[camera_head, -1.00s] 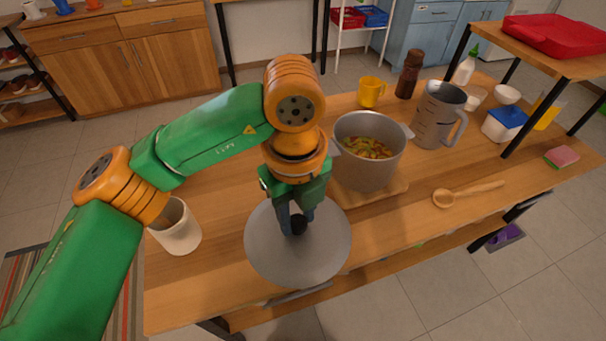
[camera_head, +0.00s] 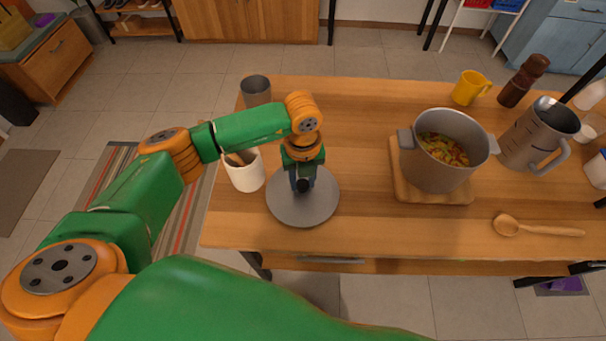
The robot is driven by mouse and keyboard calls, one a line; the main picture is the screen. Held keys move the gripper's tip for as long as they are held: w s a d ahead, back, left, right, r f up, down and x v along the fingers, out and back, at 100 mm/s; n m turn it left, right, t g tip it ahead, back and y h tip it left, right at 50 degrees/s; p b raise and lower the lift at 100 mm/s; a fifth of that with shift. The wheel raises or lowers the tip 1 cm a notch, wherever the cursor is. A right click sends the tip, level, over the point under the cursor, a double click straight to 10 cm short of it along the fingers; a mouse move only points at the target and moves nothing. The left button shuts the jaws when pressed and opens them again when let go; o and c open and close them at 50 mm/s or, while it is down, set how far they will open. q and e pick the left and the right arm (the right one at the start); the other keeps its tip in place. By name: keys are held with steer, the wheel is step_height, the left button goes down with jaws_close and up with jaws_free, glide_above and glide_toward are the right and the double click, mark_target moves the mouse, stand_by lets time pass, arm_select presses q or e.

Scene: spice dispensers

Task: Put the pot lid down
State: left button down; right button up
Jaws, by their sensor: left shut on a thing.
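The pot lid (camera_head: 302,208) is a flat grey disc with a dark knob, at the left front part of the wooden table. It looks level and on or very close to the tabletop; I cannot tell whether it touches. My left gripper (camera_head: 303,185) points down and is shut on the lid's knob. The grey pot (camera_head: 438,165) stands uncovered to the right on a wooden board (camera_head: 403,188), with chopped vegetables inside. My right gripper is not in view.
A white crock (camera_head: 245,172) with utensils stands close left of the lid, and a grey cup (camera_head: 256,90) behind. A wooden spoon (camera_head: 540,229), yellow mug (camera_head: 469,88), pepper mill (camera_head: 523,80) and grey jug (camera_head: 538,137) are at right. The table between lid and board is clear.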

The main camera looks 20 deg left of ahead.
mark_target(302, 184)
arm_select(q)
steer(key=shift+f+b, duration=0.3)
steer(key=c, duration=0.5)
jaws_free()
steer(key=shift+r, duration=0.1)
steer(key=shift+r, duration=0.1)
steer(key=shift+r, duration=0.3)
step_height(302, 184, up, 12)
steer(key=shift+f+b, duration=0.25)
steer(key=shift+b, duration=0.6)
steer(key=shift+s, duration=0.1)
